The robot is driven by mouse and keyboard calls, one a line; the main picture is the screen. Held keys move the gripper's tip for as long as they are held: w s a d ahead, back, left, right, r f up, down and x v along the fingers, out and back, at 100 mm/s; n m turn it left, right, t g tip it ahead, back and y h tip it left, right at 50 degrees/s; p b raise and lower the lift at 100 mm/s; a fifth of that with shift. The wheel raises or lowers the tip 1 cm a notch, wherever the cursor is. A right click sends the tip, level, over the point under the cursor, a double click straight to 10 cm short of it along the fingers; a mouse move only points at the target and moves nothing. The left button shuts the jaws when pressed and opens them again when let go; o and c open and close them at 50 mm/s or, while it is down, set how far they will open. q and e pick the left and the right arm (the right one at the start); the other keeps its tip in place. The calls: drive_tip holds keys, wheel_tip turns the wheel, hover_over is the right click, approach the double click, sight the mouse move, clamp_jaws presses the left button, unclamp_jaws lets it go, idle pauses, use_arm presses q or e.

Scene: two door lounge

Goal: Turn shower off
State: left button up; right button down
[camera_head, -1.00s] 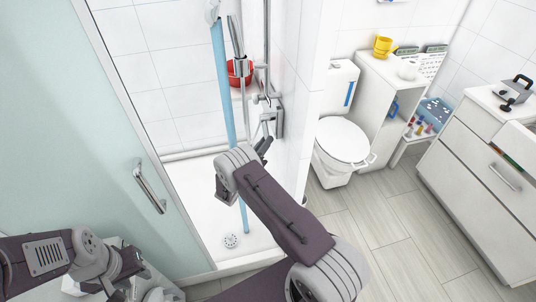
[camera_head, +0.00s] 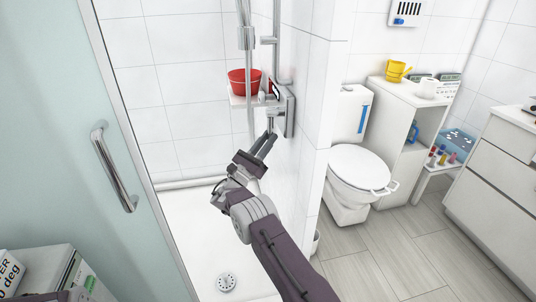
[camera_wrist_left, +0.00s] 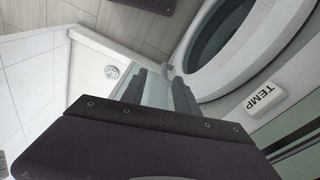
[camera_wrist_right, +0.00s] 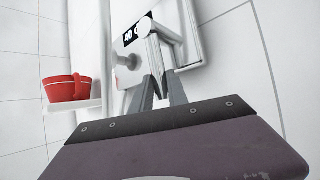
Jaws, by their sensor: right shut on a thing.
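The shower control, a grey wall unit (camera_head: 290,112), is on the shower's right wall. Its metal lever (camera_head: 276,116) points out from it. No blue water stream shows in the shower now. My right gripper (camera_head: 267,143) is shut on the lever. In the right wrist view the fingertips (camera_wrist_right: 158,84) are at the lever (camera_wrist_right: 153,52), below a dark display reading about 40 (camera_wrist_right: 137,32). My left gripper (camera_wrist_left: 160,82) shows only in its own wrist view. It is open, with its fingers apart and nothing seen held.
A red bucket (camera_head: 244,82) sits on a small shelf left of the control. A glass door with a metal handle (camera_head: 114,167) is at left. A toilet (camera_head: 359,171) is right of the dividing wall. A washing machine (camera_wrist_left: 232,45) is near my left gripper.

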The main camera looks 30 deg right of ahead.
drive_tip(key=shift+w+d+m+b, duration=0.1)
drive_tip(key=shift+w+m+b, duration=0.1)
drive_tip(key=shift+m+b, duration=0.25)
drive_tip(key=c, duration=1.3)
unclamp_jaws()
drive_tip(key=v, duration=0.9)
drive_tip(key=shift+p, duration=0.4)
drive_tip(key=shift+w+f, duration=0.1)
drive_tip(key=shift+f, duration=0.05)
